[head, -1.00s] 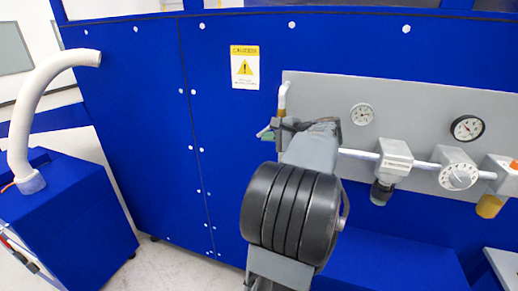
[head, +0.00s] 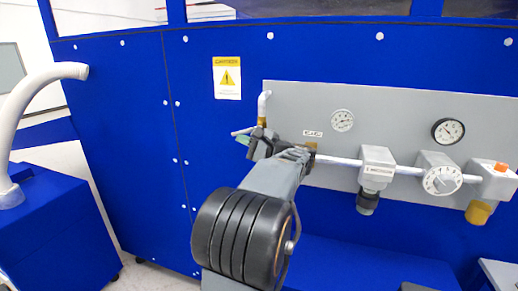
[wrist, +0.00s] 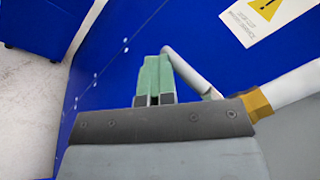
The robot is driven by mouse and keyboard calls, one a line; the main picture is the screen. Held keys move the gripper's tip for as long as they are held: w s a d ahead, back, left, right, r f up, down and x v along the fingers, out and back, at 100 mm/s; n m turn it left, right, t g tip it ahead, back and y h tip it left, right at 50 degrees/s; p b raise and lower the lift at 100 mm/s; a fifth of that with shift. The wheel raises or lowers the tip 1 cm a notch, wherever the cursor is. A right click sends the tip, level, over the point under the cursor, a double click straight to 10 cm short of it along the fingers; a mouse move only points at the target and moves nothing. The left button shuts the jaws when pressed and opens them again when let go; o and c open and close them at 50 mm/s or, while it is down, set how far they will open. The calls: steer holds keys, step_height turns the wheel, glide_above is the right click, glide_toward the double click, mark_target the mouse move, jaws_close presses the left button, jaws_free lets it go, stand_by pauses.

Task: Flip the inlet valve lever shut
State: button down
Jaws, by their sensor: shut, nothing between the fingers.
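My gripper (head: 244,140) is shut and empty, with pale green fingertips, at the left end of the grey panel. In the wrist view the closed fingers (wrist: 153,80) point up the picture. The inlet valve lever, a slim white bar (head: 240,131), sticks out to the left from the brass fitting (head: 262,121) under a white elbow pipe (head: 264,103). In the wrist view the lever (wrist: 190,75) slants close along the right side of the fingers; I cannot tell whether they touch.
The grey panel (head: 400,105) carries two gauges (head: 342,120) (head: 448,131), a regulator (head: 377,165) and a dial (head: 440,178) on a white pipe. A yellow caution sign (head: 227,78) is on the blue wall to the left. A blue box with a white hose (head: 40,78) stands farther left.

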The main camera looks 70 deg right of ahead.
stand_by(0.4)
steer(key=s+a+f+b, duration=0.1)
steer(key=s+b, duration=0.1)
steer(key=s, duration=0.3)
steer(key=s+a+f+b, duration=0.2)
steer(key=s, duration=0.4)
steer(key=shift+a+f, duration=0.15)
steer(key=shift+f, duration=0.1)
stand_by(0.4)
